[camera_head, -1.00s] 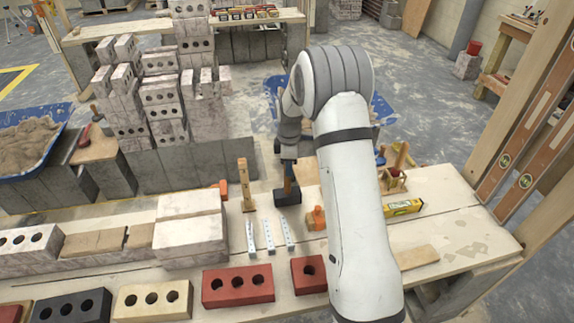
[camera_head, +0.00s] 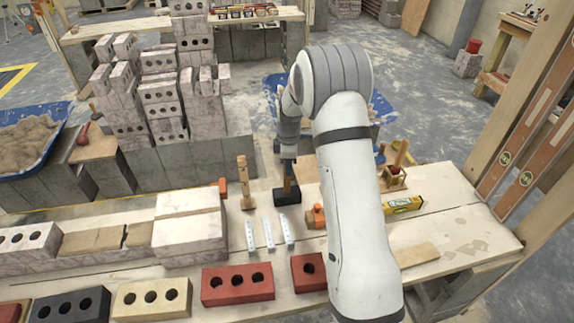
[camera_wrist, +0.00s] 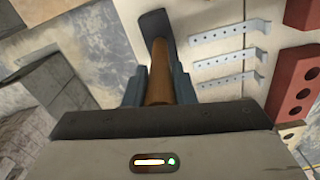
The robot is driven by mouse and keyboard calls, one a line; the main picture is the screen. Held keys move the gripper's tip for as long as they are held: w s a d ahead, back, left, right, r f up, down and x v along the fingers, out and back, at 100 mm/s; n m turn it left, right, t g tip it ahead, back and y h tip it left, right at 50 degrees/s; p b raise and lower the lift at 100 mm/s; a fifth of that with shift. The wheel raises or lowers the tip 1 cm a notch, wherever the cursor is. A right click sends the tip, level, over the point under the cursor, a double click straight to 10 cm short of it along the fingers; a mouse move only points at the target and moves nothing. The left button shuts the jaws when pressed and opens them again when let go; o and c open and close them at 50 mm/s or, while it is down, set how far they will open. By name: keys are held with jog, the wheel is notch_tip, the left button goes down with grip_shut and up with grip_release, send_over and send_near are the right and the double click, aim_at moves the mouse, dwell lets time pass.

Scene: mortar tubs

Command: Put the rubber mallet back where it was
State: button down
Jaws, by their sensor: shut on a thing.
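The rubber mallet has a black head (camera_head: 287,196) and a wooden handle. My gripper (camera_head: 288,165) is shut on the handle from above, and the mallet hangs head down. The head is at the plank bench top; I cannot tell whether it touches. In the wrist view the wooden handle (camera_wrist: 160,75) sits between the two fingers (camera_wrist: 158,88), with the dark head (camera_wrist: 156,24) beyond them.
Red bricks (camera_head: 238,284) line the front. Bare planks (camera_head: 455,235) lie at the right.

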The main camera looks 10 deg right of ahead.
jog(key=c, duration=1.1)
grip_release()
notch_tip(320, 180, up, 8)
jog(key=shift+s+r, duration=0.1)
jog(key=s+r+m+t, duration=0.1)
jog(key=s+r+m, duration=0.6)
jog(key=s+r, duration=0.55)
jog(key=s+m, duration=0.3)
jog(key=s, duration=0.4)
jog(key=s+m+t, duration=0.1)
jog(key=s+m, duration=0.1)
jog(key=s, duration=0.5)
jog(key=s+m+p, duration=0.1)
jog(key=s+m, duration=0.2)
jog(key=s, duration=0.4)
jog(key=shift+a+m+t, duration=0.3)
jog(key=shift+a, duration=0.05)
